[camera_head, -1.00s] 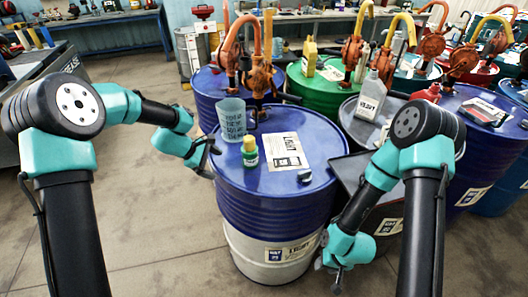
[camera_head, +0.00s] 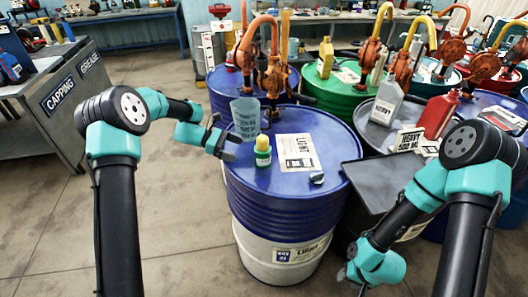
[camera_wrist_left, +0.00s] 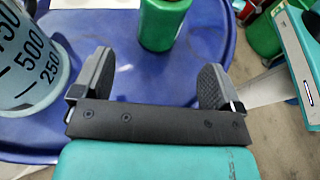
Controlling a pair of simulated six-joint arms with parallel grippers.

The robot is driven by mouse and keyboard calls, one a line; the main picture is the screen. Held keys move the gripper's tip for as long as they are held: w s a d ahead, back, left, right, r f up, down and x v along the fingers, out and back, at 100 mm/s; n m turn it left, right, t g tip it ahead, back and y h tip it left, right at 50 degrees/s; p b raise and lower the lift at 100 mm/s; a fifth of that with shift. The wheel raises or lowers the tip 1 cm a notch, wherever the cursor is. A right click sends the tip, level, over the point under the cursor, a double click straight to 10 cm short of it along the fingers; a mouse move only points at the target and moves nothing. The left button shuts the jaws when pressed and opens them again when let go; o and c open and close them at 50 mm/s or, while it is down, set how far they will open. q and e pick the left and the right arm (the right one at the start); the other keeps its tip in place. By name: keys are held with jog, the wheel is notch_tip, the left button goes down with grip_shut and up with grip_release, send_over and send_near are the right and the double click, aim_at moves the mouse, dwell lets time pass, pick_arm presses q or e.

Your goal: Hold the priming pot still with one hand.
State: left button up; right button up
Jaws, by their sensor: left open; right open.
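A small green pot with a yellow cap and white label (camera_head: 263,152), which I take as the priming pot, stands upright on the blue drum (camera_head: 275,187). My left gripper (camera_head: 228,143) is open at the drum's left side, just left of the pot. In the left wrist view the pot's green body (camera_wrist_left: 163,22) lies just beyond the gap between the open fingers (camera_wrist_left: 158,72), apart from both. Its cap is out of that view. My right gripper (camera_head: 362,284) hangs low in front of the drums, away from the pot, open and empty.
A translucent graduated jug (camera_head: 245,118) stands close behind and left of the pot; it also shows in the left wrist view (camera_wrist_left: 30,62). A label card (camera_head: 297,152) and small dark object (camera_head: 316,178) lie to the right. Orange hand pumps (camera_head: 275,75) rise behind. A dark tray (camera_head: 385,180) sits right.

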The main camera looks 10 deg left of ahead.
aim_at(260, 156)
pick_arm(q)
jog(key=shift+d, duration=0.15)
jog(key=shift+x, duration=4.9)
jog(key=c, duration=0.7)
